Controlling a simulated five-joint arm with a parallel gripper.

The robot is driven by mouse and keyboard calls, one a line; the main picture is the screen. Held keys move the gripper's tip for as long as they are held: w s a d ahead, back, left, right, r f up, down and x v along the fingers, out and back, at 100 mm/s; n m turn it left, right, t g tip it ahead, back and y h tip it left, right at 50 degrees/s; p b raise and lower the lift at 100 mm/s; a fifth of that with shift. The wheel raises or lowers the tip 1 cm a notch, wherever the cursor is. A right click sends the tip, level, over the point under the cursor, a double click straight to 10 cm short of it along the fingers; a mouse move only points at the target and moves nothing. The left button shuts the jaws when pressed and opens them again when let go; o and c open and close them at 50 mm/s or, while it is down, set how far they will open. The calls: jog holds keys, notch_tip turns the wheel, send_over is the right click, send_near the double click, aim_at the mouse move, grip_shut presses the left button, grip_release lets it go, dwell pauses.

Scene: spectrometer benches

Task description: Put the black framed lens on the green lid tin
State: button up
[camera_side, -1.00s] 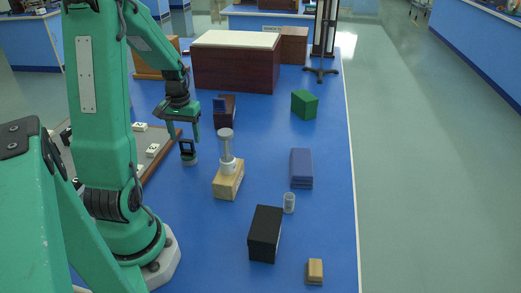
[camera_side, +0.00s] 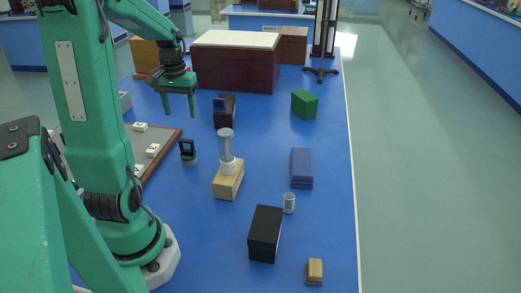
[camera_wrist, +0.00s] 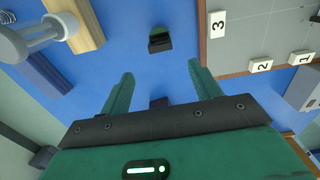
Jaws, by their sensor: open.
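The black framed lens (camera_side: 187,146) stands upright on the green lid tin (camera_side: 190,160), left of the middle of the blue bench. In the wrist view the black frame (camera_wrist: 160,43) shows with a strip of green lid (camera_wrist: 159,31) beside it, past my fingertips. The frame hides part of the lid. My gripper (camera_side: 180,113) is open and empty, above and behind the lens in the side view, clear of it. In the wrist view my fingers (camera_wrist: 162,72) are spread apart and touch neither the lens nor the tin.
A wooden block (camera_side: 228,185) bearing a clear cylinder stands right of the tin. A board (camera_side: 165,148) with numbered tiles lies to the left. A dark block with a blue piece (camera_side: 219,104) stands behind. A black box (camera_side: 265,233) is in front.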

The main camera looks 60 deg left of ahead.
jog(key=shift+d, duration=0.1)
jog(key=w+d+r+m+t+y, duration=0.1)
jog(key=w+d+r+m, duration=0.15)
jog(key=d, duration=0.55)
jog(key=w+d+r+m+t, duration=0.1)
jog(key=d+r+m+t, duration=0.1)
jog(key=d+r, duration=0.35)
jog(key=s+d+m+t+h, duration=0.1)
jog(key=s+d+m, duration=0.3)
jog(key=d, duration=1)
jog(key=shift+s+d+f+t, duration=0.2)
jog(key=shift+s+t, duration=0.2)
jog(key=shift+t, duration=0.4)
